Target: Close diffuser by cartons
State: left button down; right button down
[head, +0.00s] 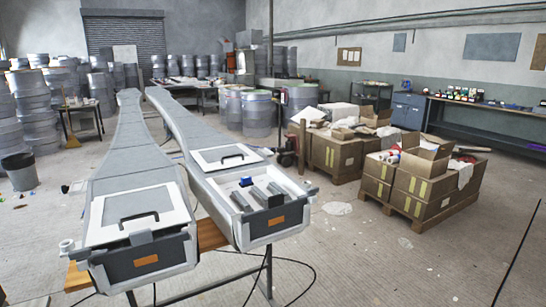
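Two long grey mould-like bodies stand side by side on a trestle. The right one, nearer the cartons, has an open box end (262,226) with an orange label on its front. Inside it lie grey bars and a small blue part (246,182). A white panel with a dark handle (229,157) lies just behind the opening, on the same body. The left body's end (145,245) is covered by a similar white panel with a dark handle (138,216). Neither of my grippers shows in the head view.
Cardboard cartons (413,190) filled with scraps stand on pallets to the right. Dark cables loop on the floor below the trestle. Drums (258,113) and a workbench (490,125) line the back and right. The floor (370,262) in front of the cartons is mostly clear.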

aim_at(213, 159)
jog(key=i+l, duration=0.25)
jog(key=l, duration=0.2)
jog(key=i+l+z, duration=0.15)
jog(key=i+l, duration=0.15)
jog(key=l, duration=0.15)
jog(key=i+l, duration=0.3)
jog(key=l+z, duration=0.05)
jog(key=l, duration=0.05)
